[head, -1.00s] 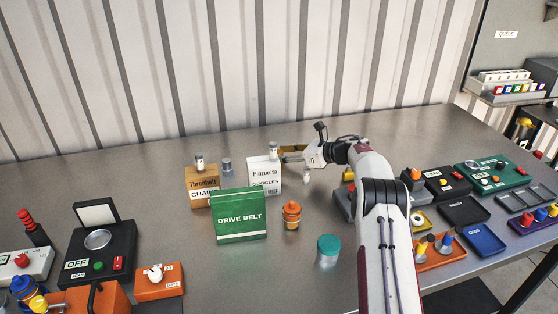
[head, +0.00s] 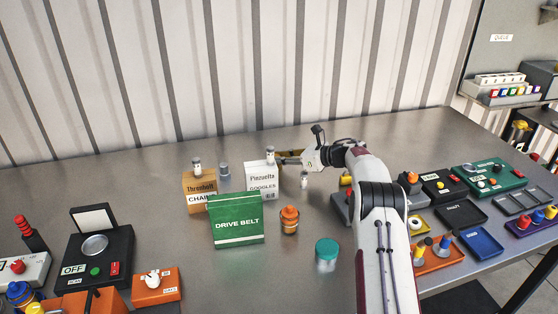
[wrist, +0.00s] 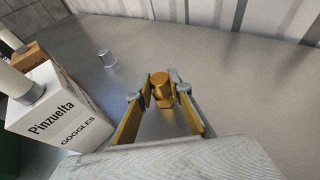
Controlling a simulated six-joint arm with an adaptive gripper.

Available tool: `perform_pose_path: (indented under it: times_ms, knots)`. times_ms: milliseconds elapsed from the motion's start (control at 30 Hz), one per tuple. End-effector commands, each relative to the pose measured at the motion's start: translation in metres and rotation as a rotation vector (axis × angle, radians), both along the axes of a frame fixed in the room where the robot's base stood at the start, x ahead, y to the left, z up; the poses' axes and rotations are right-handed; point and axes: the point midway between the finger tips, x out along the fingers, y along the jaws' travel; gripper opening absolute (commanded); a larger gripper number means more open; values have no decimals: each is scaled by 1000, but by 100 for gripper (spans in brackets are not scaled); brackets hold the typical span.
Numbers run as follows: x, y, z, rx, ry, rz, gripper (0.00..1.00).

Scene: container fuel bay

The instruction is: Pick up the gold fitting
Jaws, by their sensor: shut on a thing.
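The gold fitting (wrist: 162,92) shows in the wrist view as a small faceted piece, upright between my fingertips. My gripper (wrist: 163,84) is shut on it, with one gold-lined finger on each side. The fitting is at or very near the grey table top; I cannot tell whether it touches. In the head view my gripper (head: 284,158) reaches left behind the white Pinzuelta goggles box (head: 261,181). That box and the fingers largely hide the fitting there.
The goggles box, topped by a small white bottle (head: 270,154), stands close left of my gripper. A grey metal cap (wrist: 106,58) stands farther left. A small white bottle (head: 304,181) stands in front of my gripper. Bare table lies beyond the fitting.

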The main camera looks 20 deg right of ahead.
Motion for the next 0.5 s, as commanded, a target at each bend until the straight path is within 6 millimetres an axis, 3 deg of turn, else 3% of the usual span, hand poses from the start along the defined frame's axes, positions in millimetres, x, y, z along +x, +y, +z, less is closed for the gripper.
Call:
perform_pose_path:
  times_ms: [267,500]
  knots:
    - [0,0,25,-2,-3,0,0]
    - [0,0,60,-1,-4,1,0]
